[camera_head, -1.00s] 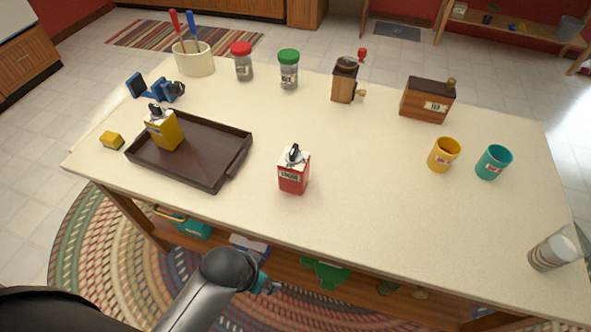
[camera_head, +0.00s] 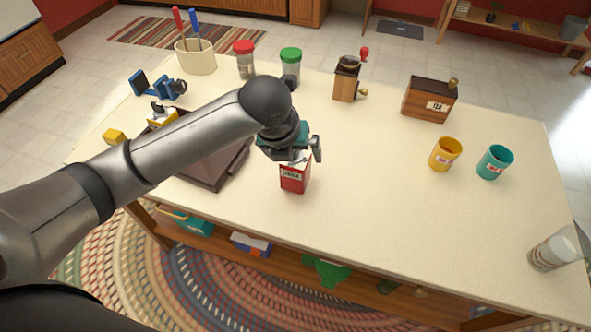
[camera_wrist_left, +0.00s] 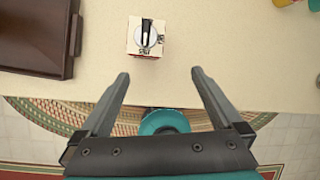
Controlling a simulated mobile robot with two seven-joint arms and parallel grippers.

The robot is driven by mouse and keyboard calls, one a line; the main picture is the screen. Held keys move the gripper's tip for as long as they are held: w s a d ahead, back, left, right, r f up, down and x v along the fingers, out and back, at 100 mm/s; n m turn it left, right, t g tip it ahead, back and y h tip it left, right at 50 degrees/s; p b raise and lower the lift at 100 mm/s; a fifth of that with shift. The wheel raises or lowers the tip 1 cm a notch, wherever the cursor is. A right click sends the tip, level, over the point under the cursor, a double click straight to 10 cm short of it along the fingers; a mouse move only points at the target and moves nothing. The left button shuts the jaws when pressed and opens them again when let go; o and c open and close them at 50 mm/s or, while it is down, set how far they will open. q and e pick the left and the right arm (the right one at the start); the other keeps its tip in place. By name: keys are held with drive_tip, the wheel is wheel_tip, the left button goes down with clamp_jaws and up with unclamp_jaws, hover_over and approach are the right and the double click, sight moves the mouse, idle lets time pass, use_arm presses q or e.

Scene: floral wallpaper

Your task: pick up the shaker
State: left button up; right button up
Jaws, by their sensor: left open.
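Two clear shaker-like jars stand upright at the back of the table, one with a red lid (camera_head: 244,60) and one with a green lid (camera_head: 290,67). My forearm's dark joint overlaps the base of the green-lidded one. My left gripper (camera_head: 297,152) is open and empty over the table, right at the top of a red carton (camera_head: 295,178) with a white top. In the left wrist view the carton's top (camera_wrist_left: 145,38) lies beyond the open fingers (camera_wrist_left: 160,76), slightly left of centre, not between them.
A grinder (camera_head: 347,80), a tea box (camera_head: 430,99), yellow (camera_head: 445,154) and teal cups (camera_head: 494,162) and a glass (camera_head: 553,249) stand around. The table's middle right is clear.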

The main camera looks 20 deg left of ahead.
sight(295, 163)
use_arm(q)
drive_tip(key=w+f+m+b, duration=0.1)
drive_tip(key=w+f, duration=0.1)
drive_tip(key=w+a+f+b, duration=0.1)
drive_tip(key=f, duration=0.2)
drive_tip(key=w+a+f+m, duration=0.1)
drive_tip(key=w+f, duration=0.1)
drive_tip(key=f, duration=0.1)
drive_tip(key=shift+w+m+y+b, duration=0.3)
drive_tip(key=shift+w+b, duration=0.05)
drive_tip(key=shift+b, duration=0.05)
drive_tip(key=b+x, duration=0.1)
drive_tip(key=x, duration=0.2)
drive_tip(key=shift+f, duration=0.4)
drive_tip(key=shift+w+f+b, duration=0.3)
drive_tip(key=shift+f+b, duration=0.1)
drive_tip(key=shift+f, duration=0.2)
drive_tip(key=c, duration=1.2)
drive_tip(key=shift+c, duration=0.5)
drive_tip(key=shift+r, duration=0.15)
